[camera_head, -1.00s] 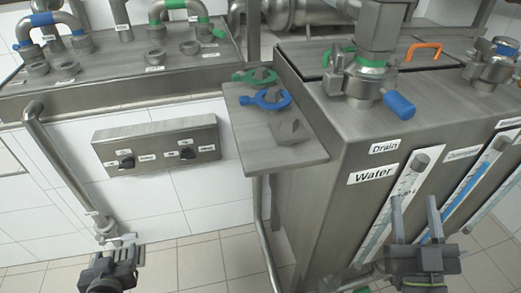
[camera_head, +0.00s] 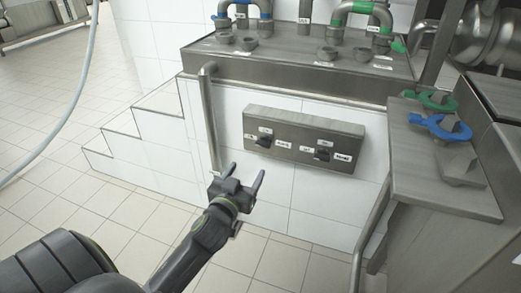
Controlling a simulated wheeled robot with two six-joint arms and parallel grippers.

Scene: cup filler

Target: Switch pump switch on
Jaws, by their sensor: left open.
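A grey metal switch box (camera_head: 345,167) is fixed to the white tiled wall near the middle of the view. It carries two dark rotary switches, a left one (camera_head: 264,141) and a right one (camera_head: 322,153). Small white labels sit around them; their text is too small to read surely, so I cannot tell which is the pump switch. My left gripper (camera_head: 238,172) is open and empty, below and left of the box, with its fingers pointing up toward it. It appears apart from the box. My right gripper is out of view.
A metal pipe (camera_head: 209,120) runs down the wall left of the box. A steel counter (camera_head: 290,72) with pipes and fittings is above.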

